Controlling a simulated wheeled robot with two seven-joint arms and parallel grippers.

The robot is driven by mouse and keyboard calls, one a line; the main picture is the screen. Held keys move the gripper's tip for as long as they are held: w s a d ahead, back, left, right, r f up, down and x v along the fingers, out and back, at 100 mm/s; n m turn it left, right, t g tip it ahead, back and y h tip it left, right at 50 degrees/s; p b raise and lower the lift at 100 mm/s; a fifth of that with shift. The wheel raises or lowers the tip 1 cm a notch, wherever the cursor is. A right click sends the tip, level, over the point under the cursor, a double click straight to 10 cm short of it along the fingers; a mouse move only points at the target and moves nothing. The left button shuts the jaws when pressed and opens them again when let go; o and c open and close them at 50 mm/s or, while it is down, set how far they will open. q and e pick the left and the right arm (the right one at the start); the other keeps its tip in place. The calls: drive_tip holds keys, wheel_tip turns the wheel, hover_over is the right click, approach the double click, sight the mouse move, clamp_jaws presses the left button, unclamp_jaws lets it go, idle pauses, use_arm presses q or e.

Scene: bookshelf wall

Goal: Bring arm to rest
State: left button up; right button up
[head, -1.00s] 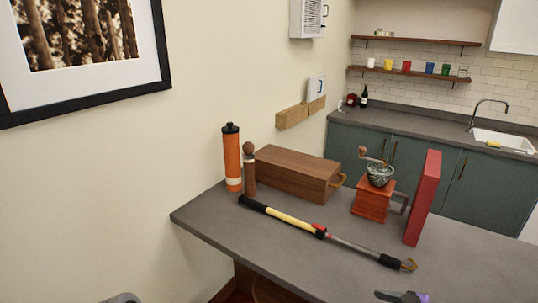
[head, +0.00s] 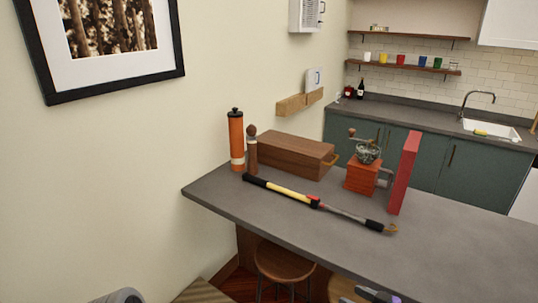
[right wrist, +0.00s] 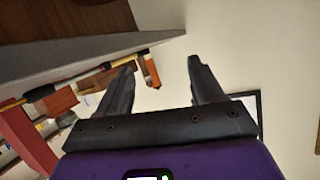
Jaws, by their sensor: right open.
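My right gripper (head: 376,296) shows only partly at the bottom edge of the head view, below the front edge of the grey counter (head: 450,245). In the right wrist view, the right gripper (right wrist: 160,78) has its two dark fingers spread apart with nothing between them. The picture there is tilted, with the counter, its items and the pale wall behind the fingers. A rounded grey part of mine shows at the bottom left of the head view. My left gripper's fingers are not seen.
On the counter are an orange cylinder (head: 236,140), a pepper mill (head: 251,150), a wooden box (head: 290,155), a yellow-black pole (head: 290,195), a coffee grinder (head: 362,178) and a red upright box (head: 403,175). Stools (head: 284,262) stand beneath. The counter's right part is clear.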

drive_tip(key=a+f+m+h, duration=0.2)
drive_tip(key=a+f+m, duration=0.25)
drive_tip(key=f, duration=0.55)
drive_tip(key=s+a+f+m+g+h, duration=0.1)
drive_tip(key=s+a+f+m+g, duration=0.1)
drive_tip(key=s+a+f+g, duration=0.3)
drive_tip(key=s+a+f+m+g+h, duration=0.2)
drive_tip(key=s+a+f+g, duration=0.3)
drive_tip(key=s+f, duration=0.7)
drive_tip(key=s, duration=0.4)
drive_tip(key=shift+s+f, duration=0.25)
drive_tip(key=shift+f, duration=0.05)
